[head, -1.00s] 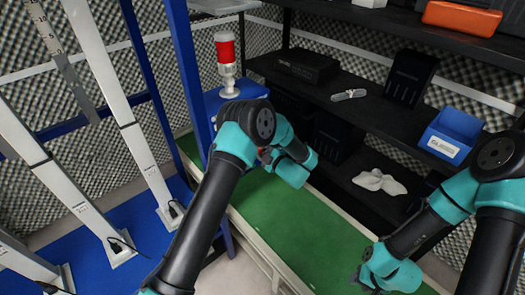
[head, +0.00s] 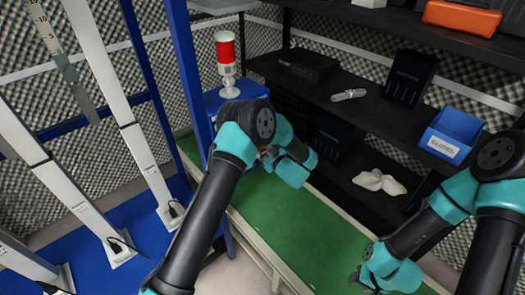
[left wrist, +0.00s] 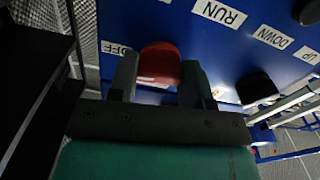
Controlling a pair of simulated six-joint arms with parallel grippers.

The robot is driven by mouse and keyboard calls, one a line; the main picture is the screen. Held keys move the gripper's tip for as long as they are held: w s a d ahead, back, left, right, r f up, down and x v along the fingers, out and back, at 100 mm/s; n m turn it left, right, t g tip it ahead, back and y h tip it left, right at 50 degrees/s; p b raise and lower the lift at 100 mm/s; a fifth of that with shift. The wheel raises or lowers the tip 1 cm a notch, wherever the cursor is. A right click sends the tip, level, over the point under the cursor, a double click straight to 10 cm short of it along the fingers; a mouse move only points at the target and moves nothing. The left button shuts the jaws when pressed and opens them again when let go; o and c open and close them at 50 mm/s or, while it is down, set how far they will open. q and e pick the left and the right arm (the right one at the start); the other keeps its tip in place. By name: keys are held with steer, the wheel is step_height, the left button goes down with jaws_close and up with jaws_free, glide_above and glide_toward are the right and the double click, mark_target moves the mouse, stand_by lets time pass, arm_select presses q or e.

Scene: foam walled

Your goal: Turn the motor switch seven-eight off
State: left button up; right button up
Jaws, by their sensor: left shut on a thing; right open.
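The red switch knob (left wrist: 160,62) is on the blue panel (left wrist: 215,55) in the left wrist view. My left gripper (left wrist: 158,88) is shut on it, with one dark finger on each side. Labels reading OFF (left wrist: 118,49) and RUN (left wrist: 220,13) are on the panel near the knob. In the head view the blue box (head: 238,92) stands behind my left arm, which hides the knob and most of the left gripper. My right gripper (head: 364,283) is open and low over the green belt, away from the panel.
A black knob (left wrist: 256,87) and a DOWN label (left wrist: 273,37) are on the same panel. A red and white signal lamp (head: 226,60) stands on the box. Dark shelves (head: 385,120) hold a blue bin (head: 452,132). The green belt (head: 290,225) is clear.

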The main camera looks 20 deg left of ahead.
arm_select(q)
steer(key=shift+m, duration=0.6)
steer(key=o, duration=0.9)
steer(key=shift+d, duration=0.1)
steer(key=v, duration=1.7)
steer(key=shift+s+d, duration=0.15)
